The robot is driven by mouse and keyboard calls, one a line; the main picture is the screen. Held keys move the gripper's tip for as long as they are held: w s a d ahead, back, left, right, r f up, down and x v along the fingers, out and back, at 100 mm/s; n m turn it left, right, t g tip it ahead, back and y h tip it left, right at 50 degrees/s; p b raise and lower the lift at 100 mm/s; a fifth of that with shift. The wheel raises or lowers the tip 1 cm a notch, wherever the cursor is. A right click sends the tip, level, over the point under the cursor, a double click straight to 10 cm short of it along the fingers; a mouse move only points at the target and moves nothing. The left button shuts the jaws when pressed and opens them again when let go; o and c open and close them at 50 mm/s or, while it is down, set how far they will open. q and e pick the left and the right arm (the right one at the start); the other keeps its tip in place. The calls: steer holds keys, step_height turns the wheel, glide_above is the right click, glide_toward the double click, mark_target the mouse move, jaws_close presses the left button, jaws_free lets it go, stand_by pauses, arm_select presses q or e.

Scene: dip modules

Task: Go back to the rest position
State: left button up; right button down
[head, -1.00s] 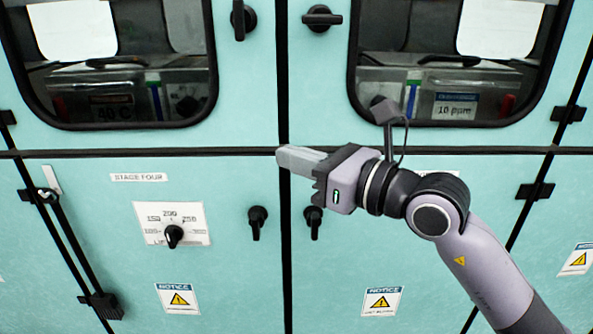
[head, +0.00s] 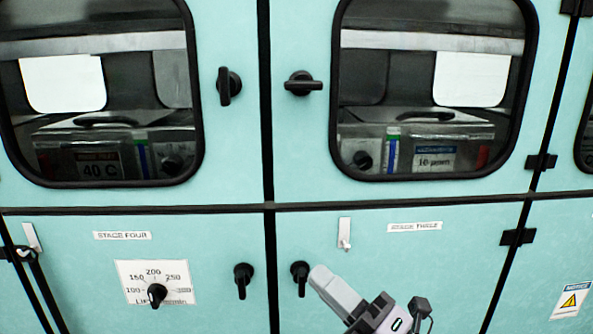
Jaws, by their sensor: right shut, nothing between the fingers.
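My right gripper (head: 338,292) shows at the bottom of the head view, right of centre. Its grey fingers are shut and empty, pointing up and left. They are in front of the lower right cabinet door, close in the picture to a black latch (head: 300,276); I cannot tell the gap in depth. Most of my right arm is out of the frame below. My left gripper is not in view.
A teal cabinet wall (head: 300,180) fills the view. Two windows show modules (head: 420,150) behind them. Black handles (head: 303,84) (head: 229,86) stick out near the centre seam. A dial (head: 156,293) and another latch (head: 243,279) are at the lower left.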

steer(key=s+d+f+m+t+h+p, duration=0.1)
steer(key=d+f+m+h, duration=0.5)
steer(key=f+m, duration=0.35)
steer(key=s+d+f+m+t+h, duration=0.2)
steer(key=d+f+m+h, duration=0.45)
steer(key=f+m, duration=0.35)
steer(key=s+d+f+m+g+h+p, duration=0.1)
steer(key=s+d+f+m+g+h, duration=0.1)
steer(key=s+f+m+g, duration=0.5)
steer(key=s+d+f+m, duration=0.1)
steer(key=s+f, duration=0.4)
steer(key=f, duration=0.2)
steer(key=shift+s+d+f+h, duration=0.25)
steer(key=shift+s+d+h, duration=0.05)
steer(key=shift+s+h, duration=0.05)
